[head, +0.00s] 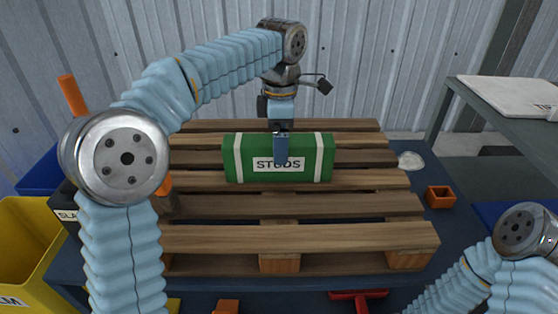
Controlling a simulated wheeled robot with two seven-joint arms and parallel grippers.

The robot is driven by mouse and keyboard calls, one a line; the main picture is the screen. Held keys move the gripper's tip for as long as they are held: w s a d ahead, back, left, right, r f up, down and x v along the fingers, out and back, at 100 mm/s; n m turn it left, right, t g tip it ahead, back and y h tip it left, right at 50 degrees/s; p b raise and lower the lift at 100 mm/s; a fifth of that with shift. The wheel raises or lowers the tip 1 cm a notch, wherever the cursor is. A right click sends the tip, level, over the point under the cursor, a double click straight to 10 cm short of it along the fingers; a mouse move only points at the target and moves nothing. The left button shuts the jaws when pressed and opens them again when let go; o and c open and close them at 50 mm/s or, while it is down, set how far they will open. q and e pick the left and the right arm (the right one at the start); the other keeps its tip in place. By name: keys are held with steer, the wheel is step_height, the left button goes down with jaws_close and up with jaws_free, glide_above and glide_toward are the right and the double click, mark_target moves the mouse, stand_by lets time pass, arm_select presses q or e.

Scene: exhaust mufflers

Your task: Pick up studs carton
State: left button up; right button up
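The studs carton (308,170) is a green box with two white bands and a white label reading STUDS, partly covered by my gripper. It rests on the slatted wooden pallet (330,237), toward its far side. My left gripper (281,158) points down at the middle of the carton, with a blue finger in front of the label. Only the near finger shows clearly; any far finger is hidden, so I cannot tell whether it grips the carton. My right arm shows at the lower right, but its gripper is out of view.
A yellow bin (22,245) stands at the left. A small orange open box (440,196) and a clear lump (411,160) lie right of the pallet. A red item (358,296) lies in front. A grey table (510,125) stands at the right, and a corrugated wall rises behind.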

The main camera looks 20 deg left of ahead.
arm_select(q)
steer(key=f, duration=0.5)
steer(key=shift+s+a+f+b, duration=0.1)
steer(key=shift+a+f+b, duration=0.1)
steer(key=shift+f+b, duration=0.15)
steer(key=shift+r, duration=0.1)
steer(key=c, duration=1.2)
steer(key=shift+c, duration=0.3)
steer(key=shift+r, duration=0.15)
